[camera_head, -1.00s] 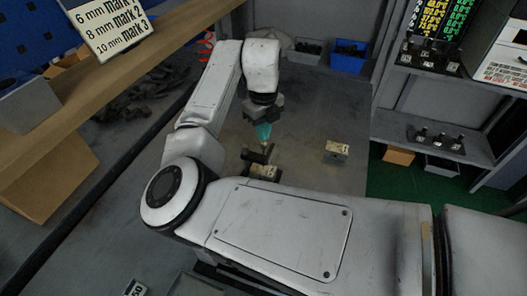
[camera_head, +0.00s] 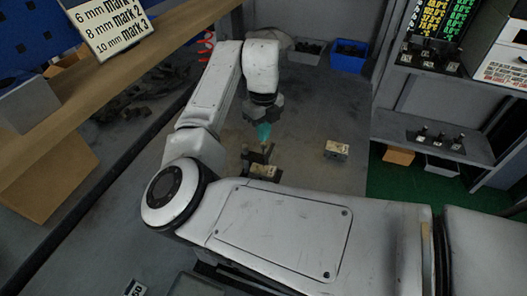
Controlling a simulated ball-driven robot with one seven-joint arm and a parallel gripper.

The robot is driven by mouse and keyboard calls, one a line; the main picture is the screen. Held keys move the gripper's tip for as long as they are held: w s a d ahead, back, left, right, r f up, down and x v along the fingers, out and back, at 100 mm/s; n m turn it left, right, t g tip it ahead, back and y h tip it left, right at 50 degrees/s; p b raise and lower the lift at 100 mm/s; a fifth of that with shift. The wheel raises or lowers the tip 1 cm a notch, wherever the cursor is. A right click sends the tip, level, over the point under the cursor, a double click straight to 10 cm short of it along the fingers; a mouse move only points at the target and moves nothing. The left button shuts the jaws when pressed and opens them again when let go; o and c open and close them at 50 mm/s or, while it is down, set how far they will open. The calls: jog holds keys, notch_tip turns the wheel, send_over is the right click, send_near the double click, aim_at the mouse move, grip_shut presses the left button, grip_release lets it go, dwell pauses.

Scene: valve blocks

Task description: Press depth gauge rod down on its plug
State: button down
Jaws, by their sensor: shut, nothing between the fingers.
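My gripper (camera_head: 263,131), with teal fingers, is shut and points down just above a dark fixture (camera_head: 256,155) on the work surface. A pale valve block (camera_head: 264,171) sits at the near side of this fixture, partly cut off by my arm. The depth gauge rod and its plug are too small and dark to make out under the fingers. Another pale valve block (camera_head: 337,150) with dark marks stands apart to the right on the bare surface.
A shelf (camera_head: 432,135) with several small dark parts is at the right. A wooden ledge (camera_head: 120,62) with a marked sign (camera_head: 108,25) runs along the left.

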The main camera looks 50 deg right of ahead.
jog(key=shift+f+b, duration=0.75)
jog(key=shift+f, duration=0.6)
dwell(0.6)
jog(key=shift+r, duration=0.1)
dwell(0.7)
jog(key=shift+r+p, duration=1.1)
jog(key=shift+r, duration=0.25)
